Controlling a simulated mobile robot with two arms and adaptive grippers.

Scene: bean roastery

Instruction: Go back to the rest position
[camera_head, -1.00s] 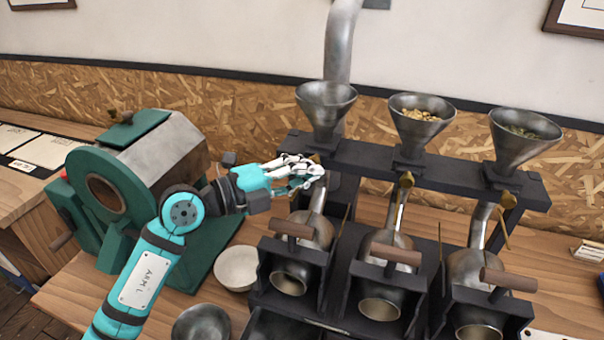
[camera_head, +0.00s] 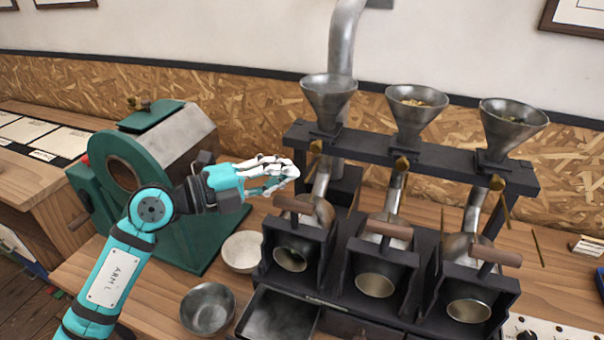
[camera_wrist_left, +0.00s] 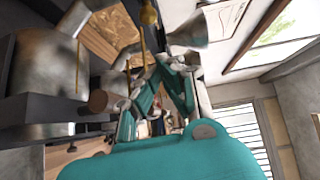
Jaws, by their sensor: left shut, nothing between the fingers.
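My left gripper (camera_head: 284,177) reaches in from the left in the head view. Its fingers are shut with nothing between them. It is in front of the left end of the black hopper frame, near the brass knob (camera_head: 316,146) under the left funnel (camera_head: 328,98), and apart from the knob in the picture. In the left wrist view my left gripper (camera_wrist_left: 152,72) shows with its teal and white fingers, close by the metal drums and a thin brass rod (camera_wrist_left: 78,68). My right gripper is not in either view.
The green roaster (camera_head: 128,168) stands behind my left arm. A white bowl (camera_head: 243,251) and a metal bowl (camera_head: 208,308) sit on the wooden bench. The middle funnel (camera_head: 416,118) and right funnel (camera_head: 512,124) stand above drums with wooden handles. A black tray (camera_head: 277,318) is at the front.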

